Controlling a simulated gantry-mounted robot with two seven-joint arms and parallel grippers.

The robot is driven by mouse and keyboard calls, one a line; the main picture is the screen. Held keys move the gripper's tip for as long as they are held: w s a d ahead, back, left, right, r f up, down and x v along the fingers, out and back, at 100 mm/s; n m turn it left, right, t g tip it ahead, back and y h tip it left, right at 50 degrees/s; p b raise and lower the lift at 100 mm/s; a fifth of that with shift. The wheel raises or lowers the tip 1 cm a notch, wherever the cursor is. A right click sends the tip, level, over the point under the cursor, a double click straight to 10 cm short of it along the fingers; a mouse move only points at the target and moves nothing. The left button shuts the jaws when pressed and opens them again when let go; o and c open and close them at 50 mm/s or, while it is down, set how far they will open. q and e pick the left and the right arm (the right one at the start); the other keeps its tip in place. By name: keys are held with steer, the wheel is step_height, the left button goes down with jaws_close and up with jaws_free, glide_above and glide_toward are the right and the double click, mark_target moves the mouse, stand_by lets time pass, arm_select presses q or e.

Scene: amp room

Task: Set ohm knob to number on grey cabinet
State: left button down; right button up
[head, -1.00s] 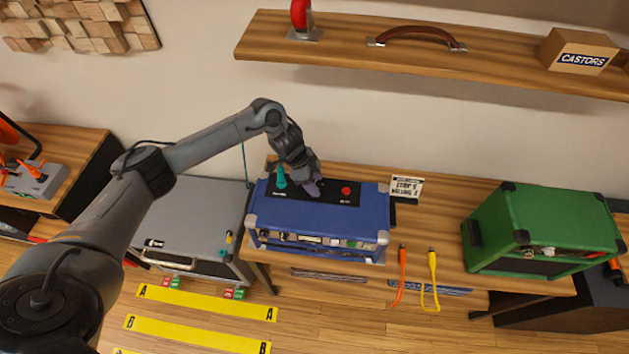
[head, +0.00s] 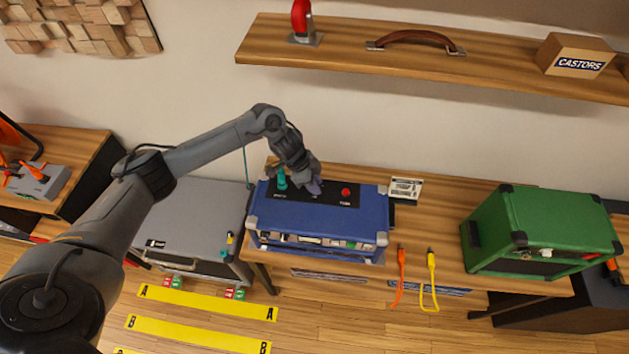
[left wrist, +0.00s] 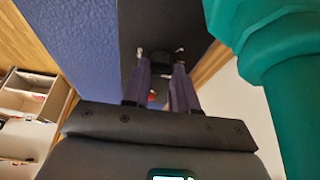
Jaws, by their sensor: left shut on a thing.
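The blue amp (head: 320,216) stands on the wooden bench with a black panel (head: 332,195) on its top. In the left wrist view, the two purple fingers (left wrist: 163,82) are shut on a small black knob (left wrist: 163,64). The knob's pointer and scale are hidden. The grey cabinet (head: 202,212) stands left of the bench, with a small black-and-white label (head: 155,244) too small to read. My right gripper is not in view.
The teal plug (left wrist: 255,40) is large and close beside the hand in the left wrist view. Orange and yellow cables (head: 431,278) hang at the bench front. A green amp (head: 540,231) is at right.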

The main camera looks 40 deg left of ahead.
arm_select(q)
steer(key=n+p, duration=0.2)
steer(key=p, duration=0.2)
steer(key=n+t+y+p, duration=0.1)
steer(key=n+p, duration=0.1)
steer(key=p, duration=0.2)
steer(key=n+y+p, duration=0.1)
steer(key=n+p, duration=0.2)
steer(key=p, duration=0.1)
steer(key=shift+s+d+r, duration=0.1)
steer(key=shift+d+r, duration=0.05)
steer(key=shift+r, duration=0.2)
steer(key=shift+f+n+t+y+p, duration=0.25)
steer(key=shift+n+t+y+p, duration=0.2)
steer(key=shift+n+p, duration=0.8)
steer(key=c, duration=0.9)
jaws_free()
steer(key=p+v, duration=0.1)
steer(key=v, duration=0.9)
steer(key=shift+r, duration=0.35)
